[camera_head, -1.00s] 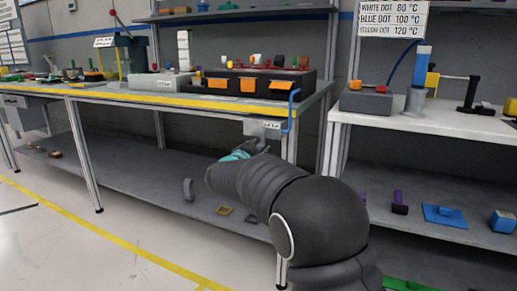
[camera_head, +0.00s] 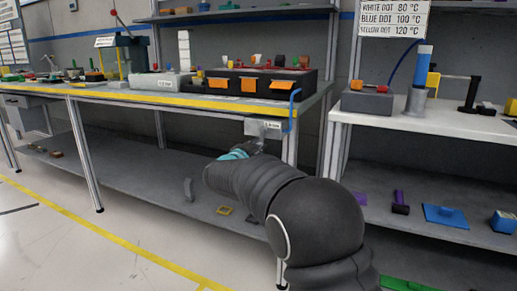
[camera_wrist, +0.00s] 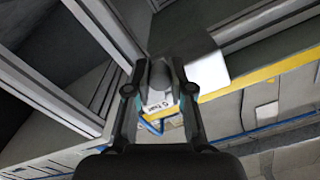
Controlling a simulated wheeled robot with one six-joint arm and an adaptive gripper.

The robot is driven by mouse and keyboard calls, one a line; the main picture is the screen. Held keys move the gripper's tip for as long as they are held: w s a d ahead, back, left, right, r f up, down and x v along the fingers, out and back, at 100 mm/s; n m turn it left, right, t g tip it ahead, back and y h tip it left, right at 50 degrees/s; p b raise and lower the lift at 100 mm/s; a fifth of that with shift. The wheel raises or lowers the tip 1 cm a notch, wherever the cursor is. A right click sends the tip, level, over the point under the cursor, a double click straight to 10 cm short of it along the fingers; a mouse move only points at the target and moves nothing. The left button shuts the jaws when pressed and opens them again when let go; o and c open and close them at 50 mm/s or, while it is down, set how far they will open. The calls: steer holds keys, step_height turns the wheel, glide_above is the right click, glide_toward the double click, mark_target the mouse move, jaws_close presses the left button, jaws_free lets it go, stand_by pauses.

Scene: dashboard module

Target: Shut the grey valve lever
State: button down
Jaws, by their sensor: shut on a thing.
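The grey valve lever (camera_wrist: 158,72) shows in the wrist view as a rounded grey piece between the fingertips of my gripper (camera_wrist: 157,88). The gripper is shut on it. Behind it is the valve's pale grey housing (camera_wrist: 205,70), with a white label reading about "5 bar" partly covered by the fingers. In the head view the housing (camera_head: 254,127) hangs under the front right corner of the workbench, and my arm and gripper hide the lever there. The lever's exact angle cannot be told.
The bench leg (camera_head: 290,150) stands just right of the housing. A white-topped bench (camera_head: 440,122) is at the right. Open floor (camera_head: 60,240) lies at the left.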

mark_target(250, 127)
steer(key=a+r+m, duration=0.1)
steer(key=m, duration=0.3)
steer(key=w+a+r+m+b, duration=0.1)
steer(key=m, duration=0.3)
steer(key=a+r+m+b, duration=0.1)
steer(key=m, duration=0.3)
steer(key=shift+w+a+r+m, duration=0.15)
steer(key=shift+a+m, duration=0.15)
steer(key=shift+a+r+m+b, duration=0.1)
steer(key=shift+r+m+b, duration=0.25)
steer(key=shift+m, duration=0.5)
steer(key=shift+r+m+b, duration=0.25)
steer(key=shift+r+m, duration=0.15)
steer(key=shift+m, duration=0.45)
steer(key=c, duration=1)
jaws_free()
